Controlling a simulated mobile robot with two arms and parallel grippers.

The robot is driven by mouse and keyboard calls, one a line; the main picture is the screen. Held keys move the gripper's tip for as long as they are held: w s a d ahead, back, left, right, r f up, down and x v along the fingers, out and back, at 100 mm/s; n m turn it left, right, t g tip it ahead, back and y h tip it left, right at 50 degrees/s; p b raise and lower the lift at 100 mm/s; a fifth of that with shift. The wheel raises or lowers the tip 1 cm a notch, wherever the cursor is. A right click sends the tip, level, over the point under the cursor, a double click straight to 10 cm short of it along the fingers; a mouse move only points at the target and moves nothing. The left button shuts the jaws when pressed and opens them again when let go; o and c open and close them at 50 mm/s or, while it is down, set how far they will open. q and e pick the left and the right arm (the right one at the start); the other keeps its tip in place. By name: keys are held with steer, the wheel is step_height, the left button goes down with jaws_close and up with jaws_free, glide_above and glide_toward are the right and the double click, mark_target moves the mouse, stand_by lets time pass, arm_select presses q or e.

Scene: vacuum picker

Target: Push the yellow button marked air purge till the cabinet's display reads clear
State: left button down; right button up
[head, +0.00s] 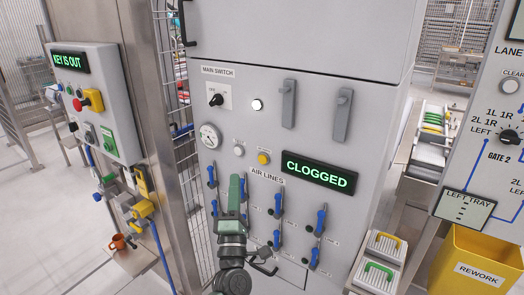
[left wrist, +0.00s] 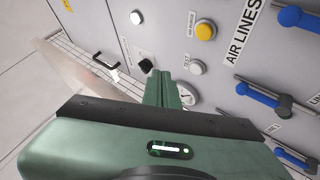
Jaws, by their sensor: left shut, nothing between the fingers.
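The yellow button (head: 264,158) is on the grey cabinet's front, left of the display; its small label is too small to read here. In the left wrist view the yellow button (left wrist: 205,32) sits up and right of my fingers. The cabinet's display (head: 319,173) reads CLOGGED in green. My left gripper (head: 238,183) is shut and empty, in front of the cabinet, below and left of the button and apart from it. Its green fingers (left wrist: 163,78) also show in the left wrist view. My right gripper is not in view.
A white button (head: 238,150) and a round gauge (head: 210,136) are left of the yellow button. Several blue-handled valves (head: 278,203) are under the AIR LINES label. A KEY IS OUT panel (head: 105,100) stands left; a yellow REWORK bin (head: 480,262) stands right.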

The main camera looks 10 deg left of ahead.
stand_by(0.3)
arm_select(q)
steer(key=b, duration=0.4)
glide_toward(263, 159)
steer(key=w+a+r, duration=0.3)
steer(key=a+r, duration=0.1)
steer(key=shift+w+d+b, duration=0.35)
steer(key=shift+w, duration=0.15)
steer(key=shift+w, duration=0.1)
stand_by(1.2)
steer(key=shift+w+d+b, duration=0.15)
steer(key=shift+w+b, duration=0.15)
steer(key=shift+b, duration=0.05)
steer(key=shift+w+d+r+b, duration=0.1)
steer(key=shift+w+b, duration=0.2)
stand_by(0.6)
steer(key=shift+s, duration=0.1)
steer(key=shift+s+a+p, duration=0.3)
steer(key=shift+s+p, duration=0.15)
steer(key=shift+s, duration=0.2)
